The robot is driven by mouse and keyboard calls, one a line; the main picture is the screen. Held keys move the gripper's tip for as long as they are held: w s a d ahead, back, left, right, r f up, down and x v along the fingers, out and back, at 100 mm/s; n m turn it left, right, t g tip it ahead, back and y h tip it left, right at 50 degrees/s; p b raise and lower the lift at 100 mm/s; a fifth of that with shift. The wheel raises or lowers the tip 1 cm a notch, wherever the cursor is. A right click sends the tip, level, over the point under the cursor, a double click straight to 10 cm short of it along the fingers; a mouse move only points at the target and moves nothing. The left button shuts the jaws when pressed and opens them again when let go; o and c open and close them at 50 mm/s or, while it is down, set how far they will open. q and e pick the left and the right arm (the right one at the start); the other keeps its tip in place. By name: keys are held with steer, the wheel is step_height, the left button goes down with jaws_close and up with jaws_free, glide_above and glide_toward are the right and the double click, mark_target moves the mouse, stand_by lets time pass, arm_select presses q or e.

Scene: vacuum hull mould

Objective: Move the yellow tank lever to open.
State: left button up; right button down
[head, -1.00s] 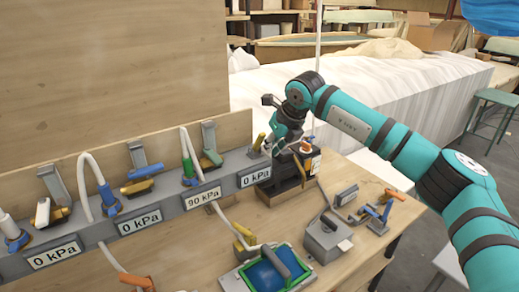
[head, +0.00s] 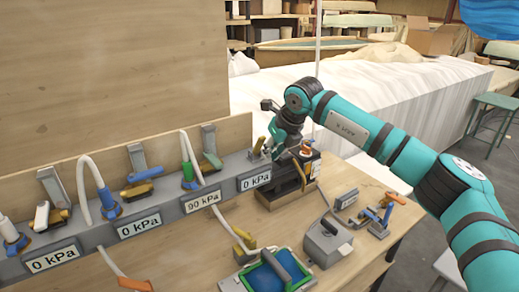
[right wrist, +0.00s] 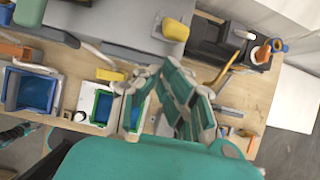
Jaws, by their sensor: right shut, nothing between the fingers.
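My right gripper (head: 276,150) is at the right end of the grey gauge rail, by the last 0 kPa gauge. Its fingers (right wrist: 165,72) look shut and empty in the right wrist view. A small yellow lever (head: 258,145) stands upright just left of the gripper. A yellow handle (right wrist: 176,29) shows in the right wrist view, ahead of the fingertips and apart from them. A bent yellow bar (right wrist: 224,66) is right of the fingers, by a dark unit. I cannot tell which yellow part is the tank lever. My left gripper is out of view.
The dark unit (head: 285,193) with an orange-topped part stands close by the gripper. Other levers and hoses line the grey rail (head: 185,190) to the left. A blue-lined tray (head: 236,284) and a grey box (head: 327,243) sit in front.

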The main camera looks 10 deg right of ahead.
mark_target(263, 138)
steer(key=shift+w+r, duration=0.1)
steer(key=shift+w, duration=0.1)
stand_by(0.5)
steer(key=shift+w+a+r+p, duration=0.15)
steer(key=shift+w+a+p, duration=0.2)
steer(key=shift+w+p, duration=0.3)
steer(key=shift+w+a+r, duration=0.1)
steer(key=shift+w, duration=0.25)
steer(key=shift+w+p, duration=0.1)
steer(key=shift+p, duration=0.2)
steer(key=shift+w+a+r+p, duration=0.15)
steer(key=shift+w+a+p, duration=0.1)
steer(key=shift+w+p, duration=0.25)
steer(key=shift+w+a, duration=0.1)
steer(key=shift+w, duration=0.25)
steer(key=shift+w+a+r+p, duration=0.15)
steer(key=shift+w+a+p, duration=0.1)
steer(key=shift+w+p, duration=0.3)
steer(key=shift+w+a+r+p, duration=0.1)
steer(key=shift+w+a+p, duration=0.1)
steer(key=shift+w+p, duration=0.35)
steer(key=shift+w, duration=0.1)
steer(key=shift+f, duration=0.1)
